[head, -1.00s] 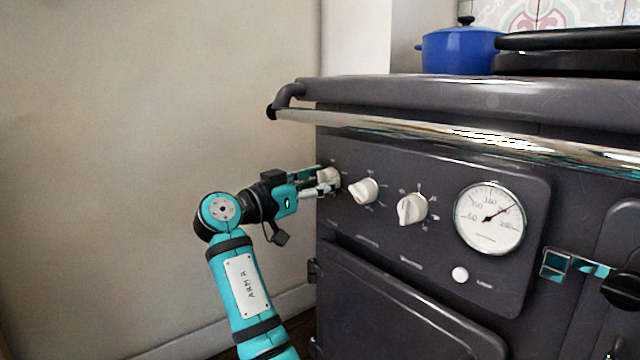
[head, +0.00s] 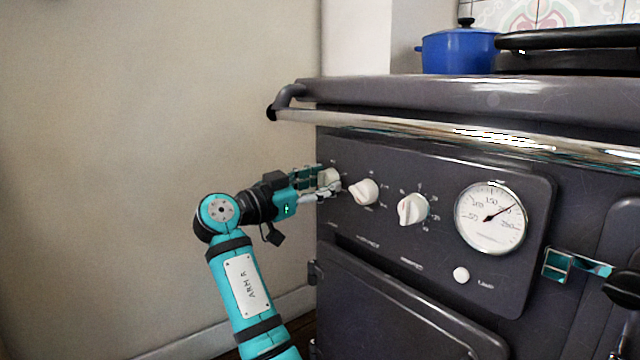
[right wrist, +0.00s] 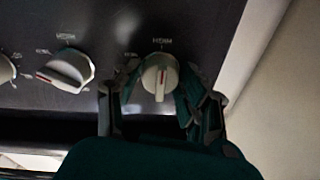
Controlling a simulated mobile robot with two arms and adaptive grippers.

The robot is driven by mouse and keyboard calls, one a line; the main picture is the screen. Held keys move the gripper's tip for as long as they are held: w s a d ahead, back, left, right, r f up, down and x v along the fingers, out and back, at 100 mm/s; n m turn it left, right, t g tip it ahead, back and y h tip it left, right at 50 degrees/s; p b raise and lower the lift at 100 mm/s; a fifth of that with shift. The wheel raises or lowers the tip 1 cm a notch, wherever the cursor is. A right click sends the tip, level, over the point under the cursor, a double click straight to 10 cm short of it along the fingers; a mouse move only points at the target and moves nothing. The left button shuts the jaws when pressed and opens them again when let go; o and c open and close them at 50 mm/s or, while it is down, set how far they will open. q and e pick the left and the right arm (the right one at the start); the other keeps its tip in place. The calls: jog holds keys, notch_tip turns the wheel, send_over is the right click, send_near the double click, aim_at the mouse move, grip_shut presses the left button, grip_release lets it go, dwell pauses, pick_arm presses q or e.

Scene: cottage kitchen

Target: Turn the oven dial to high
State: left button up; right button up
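The cream oven dial (head: 329,178) at the left end of the dark control panel is the one at my right gripper (head: 318,182). The two fingers of my right gripper (right wrist: 158,100) stand either side of the dial, apart, with some gap showing at the left finger. Whether the other finger touches the dial is unclear. My left gripper is in neither view.
Two more cream dials, a middle one (head: 364,192) and a right one (head: 412,209), sit beside it, then a round gauge (head: 491,218). A chrome rail (head: 420,131) runs above the panel. A wall (head: 150,150) is close on the left. A blue pot (head: 459,51) stands on top.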

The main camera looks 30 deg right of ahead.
jog(key=o, duration=0.3)
jog(key=shift+a, duration=0.1)
jog(key=a, duration=0.4)
jog(key=s+a, duration=0.1)
jog(key=a, duration=0.2)
jog(key=a+f, duration=0.1)
jog(key=a, duration=0.3)
jog(key=shift+s+a, duration=0.25)
jog(key=shift+a, duration=0.1)
